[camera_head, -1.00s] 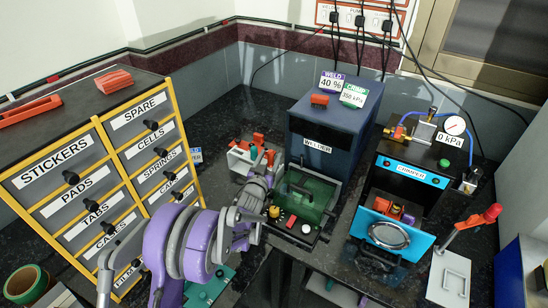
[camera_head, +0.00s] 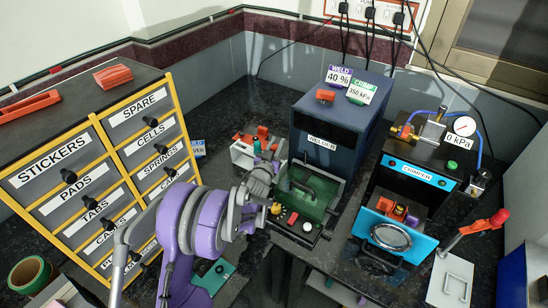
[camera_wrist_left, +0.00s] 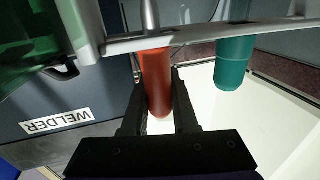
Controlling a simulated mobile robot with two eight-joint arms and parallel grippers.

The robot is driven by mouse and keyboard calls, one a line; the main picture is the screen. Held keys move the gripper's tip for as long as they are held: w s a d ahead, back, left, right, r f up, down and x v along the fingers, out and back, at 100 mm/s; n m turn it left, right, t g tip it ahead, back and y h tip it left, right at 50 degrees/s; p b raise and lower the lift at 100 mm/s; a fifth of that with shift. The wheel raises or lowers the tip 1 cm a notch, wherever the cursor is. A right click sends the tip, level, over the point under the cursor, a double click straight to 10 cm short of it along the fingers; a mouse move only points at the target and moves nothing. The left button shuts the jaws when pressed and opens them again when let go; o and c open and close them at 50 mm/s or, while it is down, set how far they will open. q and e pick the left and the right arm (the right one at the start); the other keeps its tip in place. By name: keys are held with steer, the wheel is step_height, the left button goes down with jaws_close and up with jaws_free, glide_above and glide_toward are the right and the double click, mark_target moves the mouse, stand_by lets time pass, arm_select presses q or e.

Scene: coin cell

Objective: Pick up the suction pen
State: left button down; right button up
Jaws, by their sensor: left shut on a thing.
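My left gripper (camera_wrist_left: 158,108) is shut on a red, rounded pen-like handle (camera_wrist_left: 156,82), with one black finger on each side. A teal handle (camera_wrist_left: 234,62) hangs apart from it, to the right in the left wrist view. Both handles pass a grey rail of the tool holder. In the head view the white holder (camera_head: 241,154) stands left of the welder, with red and teal tools at it. My left wrist partly covers that area, so the grip is unclear there. The far ends of the handles are hidden. My right gripper is out of view.
The blue welder (camera_head: 322,140) with its green-lidded fixture (camera_head: 307,186) stands close beside my left wrist. The labelled drawer cabinet (camera_head: 112,112) is at the left. The crimper (camera_head: 418,174) and a red-handled lever press (camera_head: 450,278) are at the right.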

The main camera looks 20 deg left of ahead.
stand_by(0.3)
arm_select(q)
step_height(320, 180, up, 18)
steer(key=shift+p, duration=0.4)
stand_by(1.5)
